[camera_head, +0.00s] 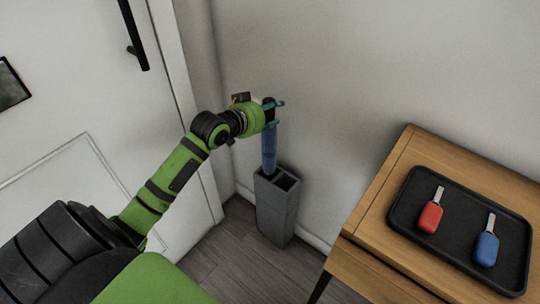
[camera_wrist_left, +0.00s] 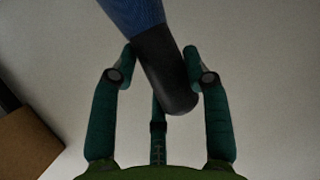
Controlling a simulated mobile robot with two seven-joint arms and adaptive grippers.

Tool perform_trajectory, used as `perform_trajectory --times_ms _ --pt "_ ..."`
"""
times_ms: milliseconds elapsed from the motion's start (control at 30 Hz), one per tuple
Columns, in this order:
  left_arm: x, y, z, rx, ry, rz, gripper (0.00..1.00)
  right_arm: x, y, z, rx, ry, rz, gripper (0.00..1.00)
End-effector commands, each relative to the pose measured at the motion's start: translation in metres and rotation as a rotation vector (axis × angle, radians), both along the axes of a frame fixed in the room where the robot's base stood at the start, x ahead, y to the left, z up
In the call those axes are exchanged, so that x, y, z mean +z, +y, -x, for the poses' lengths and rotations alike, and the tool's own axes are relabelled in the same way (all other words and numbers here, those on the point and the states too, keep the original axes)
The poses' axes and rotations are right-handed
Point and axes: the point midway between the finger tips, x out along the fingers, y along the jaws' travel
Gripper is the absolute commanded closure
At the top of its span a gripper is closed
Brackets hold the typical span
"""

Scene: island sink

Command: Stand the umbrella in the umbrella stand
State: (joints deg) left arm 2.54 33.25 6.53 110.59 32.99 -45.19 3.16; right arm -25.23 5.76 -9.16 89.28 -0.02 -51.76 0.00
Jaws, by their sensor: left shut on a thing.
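The blue umbrella (camera_head: 269,150) hangs close to upright, its black handle up and its lower end down at the top of the grey umbrella stand (camera_head: 275,212). My left gripper (camera_head: 277,112) is shut on the black handle, which also shows between the fingers in the left wrist view (camera_wrist_left: 167,72). The stand has two square openings in its top. The umbrella's lower end overlaps the left opening in the head view; I cannot tell whether it is inside or just above it. My right gripper is not in view.
The stand is on the wood floor (camera_head: 240,246) by the wall, beside a white door (camera_head: 90,100). A wooden cabinet (camera_head: 385,190) at the right bears a black tray (camera_head: 462,228) with a red key fob (camera_head: 430,217) and a blue one (camera_head: 486,249).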

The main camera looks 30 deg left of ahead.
Motion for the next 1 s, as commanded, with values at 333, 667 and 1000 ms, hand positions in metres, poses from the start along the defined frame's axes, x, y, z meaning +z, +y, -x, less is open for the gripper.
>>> perform_trajectory --times_ms 333,667,1000 --pt "-0.087 0.000 0.000 0.001 -0.001 0.002 1.00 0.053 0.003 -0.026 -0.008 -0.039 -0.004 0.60" --pt "-0.118 0.000 0.000 -0.001 0.000 -0.001 1.00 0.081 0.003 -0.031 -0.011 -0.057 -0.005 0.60" --pt "-0.136 0.000 0.000 0.000 -0.004 -0.001 1.00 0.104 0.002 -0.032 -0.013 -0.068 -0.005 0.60"
